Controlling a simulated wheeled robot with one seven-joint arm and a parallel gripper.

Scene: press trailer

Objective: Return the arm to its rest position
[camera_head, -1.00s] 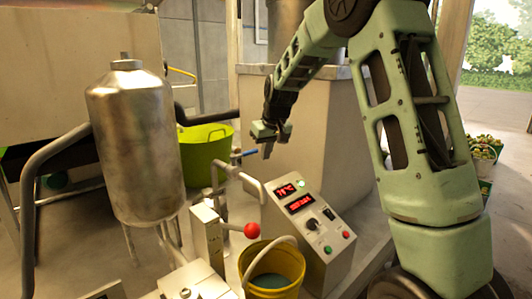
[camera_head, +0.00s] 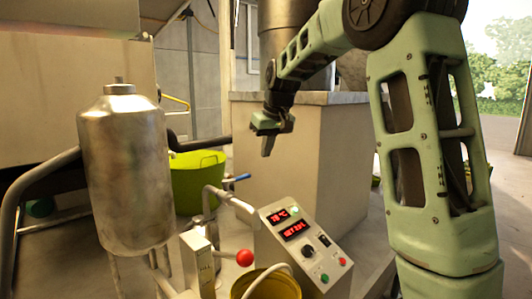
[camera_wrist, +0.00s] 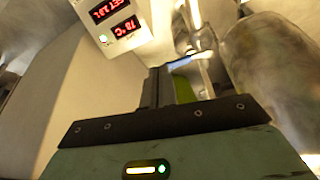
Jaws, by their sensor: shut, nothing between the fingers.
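My green arm comes in from the right in the head view and bends down to my gripper (camera_head: 268,145). The gripper hangs in the air in front of the pale block, above and behind the control panel (camera_head: 303,240), apart from both as far as I can tell. Its fingers point down and are shut with nothing between them. In the wrist view the dark fingers of my gripper (camera_wrist: 172,88) are together, and the panel (camera_wrist: 118,22) shows upside down at the top left with red digits.
A metal tank (camera_head: 125,175) stands at the left. A lime green tub (camera_head: 198,182) is behind it. A lever with a red knob (camera_head: 245,257) and a yellow bucket (camera_head: 270,284) are at the front. The pale block (camera_head: 310,150) stands behind my gripper.

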